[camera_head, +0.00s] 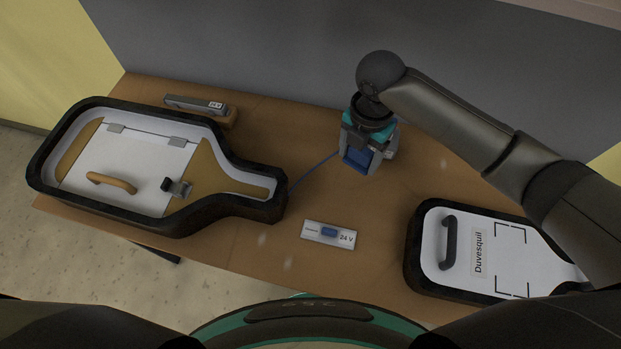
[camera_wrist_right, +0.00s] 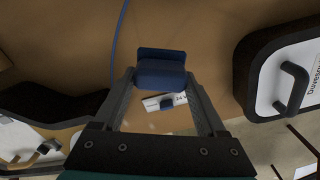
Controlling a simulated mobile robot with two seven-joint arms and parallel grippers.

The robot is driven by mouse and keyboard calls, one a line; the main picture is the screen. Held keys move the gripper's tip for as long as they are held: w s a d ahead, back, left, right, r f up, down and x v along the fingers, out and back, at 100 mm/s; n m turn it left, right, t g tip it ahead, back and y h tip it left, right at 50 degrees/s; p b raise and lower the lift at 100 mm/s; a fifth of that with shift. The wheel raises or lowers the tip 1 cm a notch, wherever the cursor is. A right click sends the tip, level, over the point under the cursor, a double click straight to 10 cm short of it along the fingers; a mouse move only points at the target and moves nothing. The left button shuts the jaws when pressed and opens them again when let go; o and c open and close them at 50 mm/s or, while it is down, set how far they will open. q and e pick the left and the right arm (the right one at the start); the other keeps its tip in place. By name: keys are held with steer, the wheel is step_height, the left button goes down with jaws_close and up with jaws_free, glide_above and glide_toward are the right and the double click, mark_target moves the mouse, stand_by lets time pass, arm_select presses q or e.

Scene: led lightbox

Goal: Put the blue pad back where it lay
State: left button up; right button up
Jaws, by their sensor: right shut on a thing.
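My right gripper (camera_head: 357,158) hangs over the back middle of the table, pointing down. It is shut on the blue pad (camera_wrist_right: 160,70), a dark blue block that sits between the fingertips in the right wrist view. The pad also shows below the gripper in the head view. It appears held above the table; the exact height is hard to tell. My left gripper is not in view.
A white "24 V" card (camera_head: 348,239) with a small blue piece lies front middle. A bottle-shaped lightbox (camera_head: 110,160) is at left, a thin blue cable (camera_head: 313,168) running from it. A grey 24 V unit (camera_head: 190,104) lies behind. The "Duvesquil" panel (camera_head: 510,235) is at right.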

steer(key=shift+w+a+f+b, duration=0.15)
steer(key=shift+a+f, duration=0.05)
steer(key=shift+f, duration=0.2)
steer(key=shift+w+a+f+b, duration=0.1)
steer(key=shift+a+f+b, duration=0.1)
steer(key=shift+f, duration=0.2)
glide_above(347, 185)
step_height(347, 185, down, 4)
steer(key=shift+d+f+b, duration=0.1)
steer(key=shift+f+b, duration=0.05)
steer(key=shift+b, duration=0.2)
step_height(347, 185, down, 4)
steer(key=shift+f+b, duration=0.2)
steer(key=shift+b, duration=0.35)
steer(key=shift+f, duration=0.1)
steer(key=o, duration=1.4)
